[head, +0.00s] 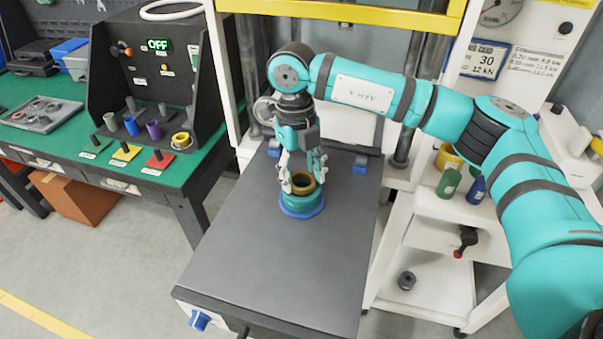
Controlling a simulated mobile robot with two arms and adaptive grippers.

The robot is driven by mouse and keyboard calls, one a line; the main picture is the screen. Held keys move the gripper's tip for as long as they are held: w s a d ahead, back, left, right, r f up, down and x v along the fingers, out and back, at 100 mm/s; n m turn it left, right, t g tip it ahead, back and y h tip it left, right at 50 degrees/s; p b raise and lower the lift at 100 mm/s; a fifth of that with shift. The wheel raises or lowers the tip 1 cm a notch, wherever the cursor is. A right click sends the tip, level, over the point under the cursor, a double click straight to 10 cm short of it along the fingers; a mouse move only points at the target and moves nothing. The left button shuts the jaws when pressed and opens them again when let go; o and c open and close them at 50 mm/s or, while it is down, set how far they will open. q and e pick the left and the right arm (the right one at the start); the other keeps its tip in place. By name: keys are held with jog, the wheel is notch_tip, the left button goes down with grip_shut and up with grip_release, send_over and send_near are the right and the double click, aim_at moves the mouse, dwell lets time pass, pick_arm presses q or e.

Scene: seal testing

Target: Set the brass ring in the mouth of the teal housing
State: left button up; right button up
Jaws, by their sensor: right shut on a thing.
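The teal housing (301,201) stands upright on the dark press table, with a blue band around its foot. A brass ring (303,181) is at the mouth of the housing. My right gripper (303,182) reaches down from above and is shut on the ring, its fingers on either side of it. I cannot tell whether the ring is fully seated or just above the rim. My left gripper is not in view.
The press table (262,262) is bare around the housing. A green bench (70,110) at the left holds a control box (150,60), a tray (38,114) and several small parts. A white cart (430,235) with bottles stands at the right.

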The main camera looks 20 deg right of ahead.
jog(key=shift+f+b, duration=0.4)
jog(key=shift+f, duration=0.05)
dwell(0.7)
jog(key=o, duration=0.9)
jog(key=shift+o, duration=0.3)
jog(key=o, duration=0.6)
jog(key=shift+c, duration=0.2)
jog(key=shift+r, duration=0.1)
notch_tip(320, 180, up, 7)
jog(key=p, duration=0.3)
jog(key=shift+p, duration=0.4)
